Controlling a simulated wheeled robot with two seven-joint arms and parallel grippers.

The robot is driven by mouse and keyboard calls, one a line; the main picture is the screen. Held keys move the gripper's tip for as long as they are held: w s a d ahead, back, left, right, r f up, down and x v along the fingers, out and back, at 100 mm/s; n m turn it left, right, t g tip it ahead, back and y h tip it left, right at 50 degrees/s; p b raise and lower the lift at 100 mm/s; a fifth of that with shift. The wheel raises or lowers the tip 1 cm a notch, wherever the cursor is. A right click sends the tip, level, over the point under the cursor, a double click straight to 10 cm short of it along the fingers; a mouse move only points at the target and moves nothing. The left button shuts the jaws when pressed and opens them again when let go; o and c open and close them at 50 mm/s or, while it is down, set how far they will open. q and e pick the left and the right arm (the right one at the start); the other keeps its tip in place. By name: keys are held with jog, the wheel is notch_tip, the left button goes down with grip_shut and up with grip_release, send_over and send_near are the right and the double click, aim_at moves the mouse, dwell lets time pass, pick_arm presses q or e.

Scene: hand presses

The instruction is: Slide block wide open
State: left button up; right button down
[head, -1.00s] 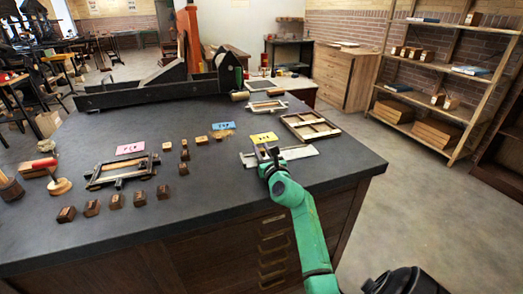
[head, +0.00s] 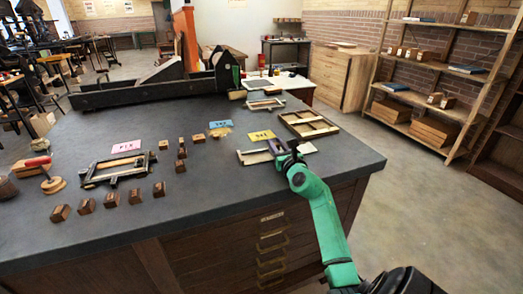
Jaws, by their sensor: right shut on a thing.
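My right gripper (head: 284,150) is shut at a low, pale, flat fixture (head: 252,157) near the table's right side, just in front of a yellow card. A small purplish-dark piece (head: 276,146), apparently the sliding block, shows at the fingertips. The fingers hide much of it. A pale end of the fixture (head: 308,148) shows to the right of the gripper. How wide the block stands open is hard to tell at this size. My left gripper is not in view.
A yellow card (head: 262,134) lies behind the fixture, and a wooden tray (head: 309,124) stands behind the gripper to the right. A dark frame (head: 120,170), several small brown blocks and a red-handled tool (head: 44,170) are to the left. The table's front right is clear.

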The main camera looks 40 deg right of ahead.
jog(key=d, duration=0.1)
jog(key=s+d+b, duration=0.1)
jog(key=d, duration=0.1)
jog(key=s+d+b, duration=0.1)
jog(key=d, duration=0.1)
jog(key=shift+s+d+f, duration=0.1)
jog(key=shift+d+f, duration=0.1)
jog(key=shift+f, duration=0.05)
jog(key=shift+s+d+r, duration=0.1)
jog(key=shift+d, duration=0.1)
jog(key=shift+r, duration=0.1)
jog(key=c, duration=0.9)
grip_release()
jog(key=shift+s, duration=0.1)
